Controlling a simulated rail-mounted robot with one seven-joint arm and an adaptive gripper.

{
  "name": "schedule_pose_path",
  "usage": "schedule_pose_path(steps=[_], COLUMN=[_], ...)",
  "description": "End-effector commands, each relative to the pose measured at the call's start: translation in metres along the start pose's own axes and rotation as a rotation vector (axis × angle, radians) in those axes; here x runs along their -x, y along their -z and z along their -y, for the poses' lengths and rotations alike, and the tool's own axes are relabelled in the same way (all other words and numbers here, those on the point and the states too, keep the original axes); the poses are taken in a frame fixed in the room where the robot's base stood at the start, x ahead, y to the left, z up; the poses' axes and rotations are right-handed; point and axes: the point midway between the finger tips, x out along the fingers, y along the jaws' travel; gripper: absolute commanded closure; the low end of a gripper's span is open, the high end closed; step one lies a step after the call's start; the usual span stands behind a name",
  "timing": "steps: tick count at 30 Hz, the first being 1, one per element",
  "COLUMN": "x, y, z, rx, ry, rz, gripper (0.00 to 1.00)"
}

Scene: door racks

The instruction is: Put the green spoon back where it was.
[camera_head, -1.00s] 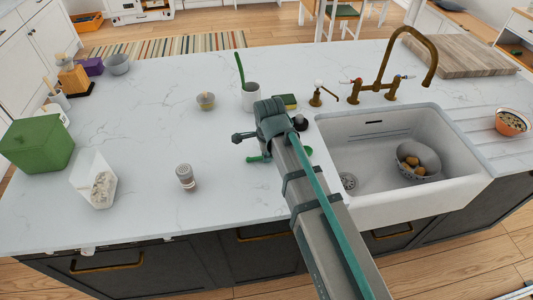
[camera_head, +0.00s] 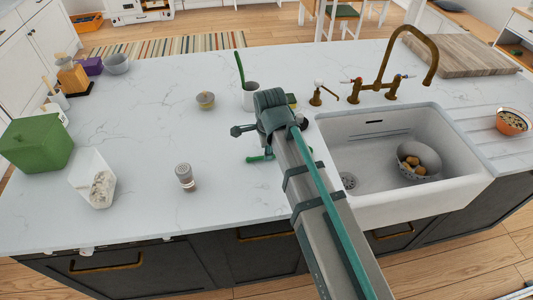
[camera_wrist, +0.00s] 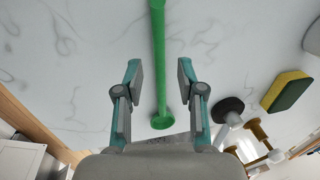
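The green spoon (camera_wrist: 159,60) lies on the white marble counter, lengthwise between my fingers in the wrist view. In the head view a short piece of it (camera_head: 260,158) shows beside my gripper, and my arm hides part of the rest. My gripper (camera_wrist: 159,80) is open, with one finger on each side of the spoon and a visible gap on both sides. A white cup (camera_head: 250,101) stands behind my gripper in the head view, with another green handle (camera_head: 240,67) sticking up from it.
A yellow-green sponge (camera_wrist: 288,90) and a dark round-topped object (camera_wrist: 229,107) are close to my gripper. The sink (camera_head: 375,175) and brass faucet (camera_head: 385,75) are to the right. A glass shaker (camera_head: 185,177) and a small bowl (camera_head: 205,100) stand left. The counter between is free.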

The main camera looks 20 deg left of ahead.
Motion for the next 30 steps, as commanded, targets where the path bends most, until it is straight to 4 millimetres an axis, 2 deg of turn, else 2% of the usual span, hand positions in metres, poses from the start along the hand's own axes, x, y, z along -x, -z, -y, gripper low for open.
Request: schedule_pose_path(steps=[9, 15, 21, 30], x=[0.052, 0.076, 0.088, 0.090], y=[0.000, 0.000, 0.000, 0.000], z=[0.001, 0.001, 0.000, 0.000], rx=[0.000, 0.000, 0.000, 0.000], ry=[0.003, 0.002, 0.000, -0.001], rz=[0.000, 0.000, 0.000, 0.000], gripper=[0.61, 0.61, 0.61, 0.61])
